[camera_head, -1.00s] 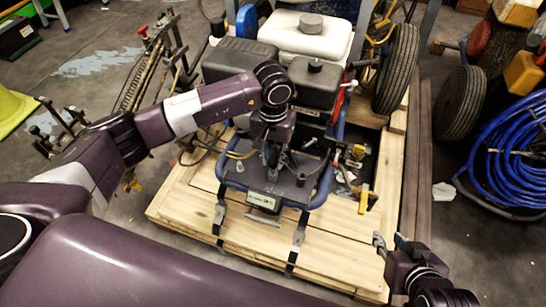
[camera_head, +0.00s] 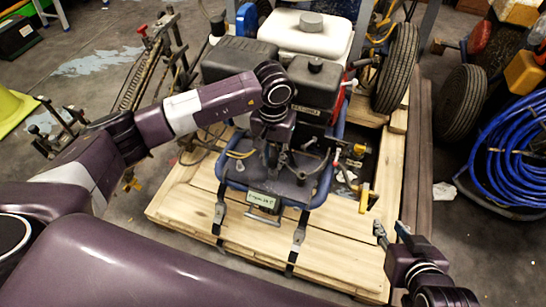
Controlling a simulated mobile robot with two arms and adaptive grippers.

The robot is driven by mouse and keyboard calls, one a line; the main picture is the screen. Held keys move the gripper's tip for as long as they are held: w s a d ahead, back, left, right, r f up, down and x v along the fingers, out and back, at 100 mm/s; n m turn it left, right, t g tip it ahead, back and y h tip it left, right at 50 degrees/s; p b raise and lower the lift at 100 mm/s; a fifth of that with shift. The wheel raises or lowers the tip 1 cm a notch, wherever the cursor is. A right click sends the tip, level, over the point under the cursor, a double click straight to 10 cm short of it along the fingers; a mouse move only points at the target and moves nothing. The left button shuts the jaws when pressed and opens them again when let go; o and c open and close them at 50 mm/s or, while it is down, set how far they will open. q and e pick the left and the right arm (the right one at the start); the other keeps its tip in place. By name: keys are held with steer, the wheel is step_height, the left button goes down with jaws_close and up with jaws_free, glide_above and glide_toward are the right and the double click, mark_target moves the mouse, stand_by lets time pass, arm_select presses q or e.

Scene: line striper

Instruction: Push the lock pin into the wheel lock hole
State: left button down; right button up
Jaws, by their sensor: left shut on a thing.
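The line striper (camera_head: 318,90) stands on a wooden pallet (camera_head: 180,205), with a blue tubular frame and a front plate. My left gripper (camera_head: 272,160) points down at the front plate (camera_head: 240,175), below the dark engine parts. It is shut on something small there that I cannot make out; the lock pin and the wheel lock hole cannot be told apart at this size. My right gripper (camera_head: 391,234) is at the lower right, over the pallet's right edge, apart from the striper. Its fingers look spread and empty.
Two black straps (camera_head: 297,240) hang over the pallet's front. A striper wheel (camera_head: 397,70) stands at the right, with another wheel (camera_head: 462,103) beyond it. A coiled blue hose (camera_head: 510,165) lies at the far right. Bare floor (camera_head: 455,240) shows on the right.

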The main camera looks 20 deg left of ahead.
arm_select(q)
steer(key=shift+f, duration=0.25)
arm_select(e)
steer(key=shift+w+a+r+t, duration=0.2)
steer(key=shift+w+r+t, duration=0.15)
steer(key=shift+w+r, duration=0.25)
steer(key=shift+w+a+r+t, duration=0.2)
steer(key=shift+w+r+t, duration=0.15)
steer(key=shift+w+r, duration=0.15)
stand_by(0.6)
arm_select(q)
steer(key=shift+b, duration=0.3)
arm_select(e)
steer(key=shift+w+a+r+y, duration=0.1)
steer(key=shift+w+r+y, duration=0.1)
steer(key=shift+w+y, duration=0.1)
arm_select(q)
steer(key=shift+f, duration=0.1)
arm_select(e)
steer(key=shift+t, duration=0.3)
steer(key=shift+w+a+r, duration=0.2)
steer(key=shift+r, duration=0.1)
steer(key=shift+w, duration=0.1)
